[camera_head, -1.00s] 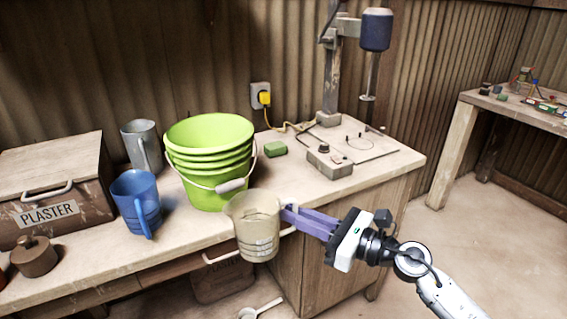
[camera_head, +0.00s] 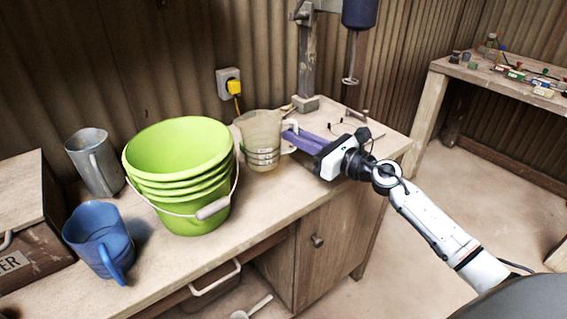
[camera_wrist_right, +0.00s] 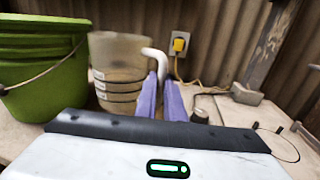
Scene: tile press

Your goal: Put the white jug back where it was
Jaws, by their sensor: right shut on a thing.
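The white jug (camera_head: 262,140), cloudy and beige-looking with dark bands, is upright over the workbench (camera_head: 262,203), just right of the stacked green buckets (camera_head: 180,155). I cannot tell whether its base touches the bench. My right gripper (camera_head: 291,134) comes in from the right and is shut on the jug's handle. In the right wrist view the jug (camera_wrist_right: 118,75) is beside the green bucket, with its pale handle at the purple fingers (camera_wrist_right: 162,88). My left gripper is not in view.
A blue jug (camera_head: 98,238) and a grey metal jug (camera_head: 93,160) stand left of the buckets. A drill-like stand (camera_head: 306,60) is behind, near a wall socket with a yellow plug (camera_head: 234,87). The bench front before the jug is clear.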

